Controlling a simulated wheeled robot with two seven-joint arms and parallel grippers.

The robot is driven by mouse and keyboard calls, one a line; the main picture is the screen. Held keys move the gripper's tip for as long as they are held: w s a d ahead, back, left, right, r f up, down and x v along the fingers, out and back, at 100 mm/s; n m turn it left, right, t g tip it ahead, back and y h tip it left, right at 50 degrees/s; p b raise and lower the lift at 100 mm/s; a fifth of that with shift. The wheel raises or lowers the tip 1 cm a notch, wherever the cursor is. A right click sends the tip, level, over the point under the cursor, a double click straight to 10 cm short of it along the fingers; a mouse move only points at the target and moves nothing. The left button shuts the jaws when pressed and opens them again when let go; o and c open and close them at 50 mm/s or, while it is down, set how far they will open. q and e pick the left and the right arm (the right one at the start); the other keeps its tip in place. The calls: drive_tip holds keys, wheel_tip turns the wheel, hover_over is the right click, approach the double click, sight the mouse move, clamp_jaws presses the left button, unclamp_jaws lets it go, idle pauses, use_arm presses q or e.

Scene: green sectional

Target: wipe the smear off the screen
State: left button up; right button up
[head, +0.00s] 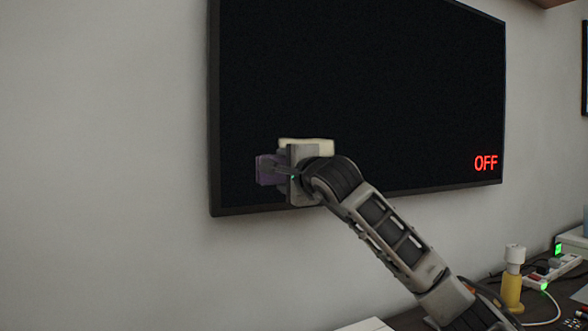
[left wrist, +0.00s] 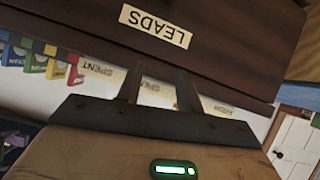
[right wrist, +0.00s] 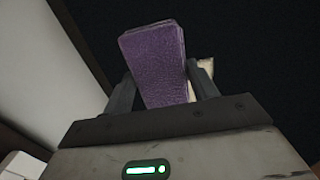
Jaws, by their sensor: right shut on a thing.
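The dark wall screen (head: 380,80) shows red "OFF" text at its lower right; it also fills much of the right wrist view (right wrist: 255,50). My right gripper (head: 280,172) is at the screen's lower left, shut on a purple block-like wiping pad (head: 266,170). The pad stands between the fingers in the right wrist view (right wrist: 155,60). A pale cream patch (head: 318,146), likely the smear, shows behind the gripper and is partly hidden. Whether the pad touches the screen is unclear. My left gripper (left wrist: 158,90) shows only in its wrist view, fingers apart and empty.
A dark table (head: 405,322) at the lower right holds a yellow-based object (head: 512,285) and a power strip (head: 560,268) with a green light. In the left wrist view, a brown box (left wrist: 220,35) labelled "LEADS" is close to the fingers. The wall left of the screen is bare.

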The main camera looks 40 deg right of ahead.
sight(334, 154)
drive_tip(key=shift+s+d+r+p, duration=0.1)
drive_tip(key=shift+s+d+r, duration=0.5)
drive_tip(key=shift+d, duration=1.7)
drive_tip(key=shift+s+d+r+p, duration=0.1)
drive_tip(key=shift+s+d+r, duration=0.2)
drive_tip(key=shift+s+d, duration=1.25)
drive_tip(key=shift+d+r+p, duration=0.1)
drive_tip(key=shift+d+r, duration=0.35)
drive_tip(key=shift+d, duration=2.55)
drive_tip(key=shift+d+r, duration=0.1)
drive_tip(key=shift+w+a, duration=0.3)
drive_tip(key=shift+a, duration=0.65)
drive_tip(key=shift+w+a, duration=0.25)
drive_tip(key=shift+a, duration=0.65)
drive_tip(key=shift+w+a+p, duration=0.4)
drive_tip(key=shift+w+a, duration=0.15)
drive_tip(key=shift+a, duration=1.15)
drive_tip(key=shift+w+a+p, duration=0.4)
drive_tip(key=shift+w+a, duration=0.15)
drive_tip(key=shift+a, duration=1.2)
drive_tip(key=shift+w+a+p, duration=0.4)
drive_tip(key=shift+w+a, duration=0.15)
drive_tip(key=shift+a, duration=1.15)
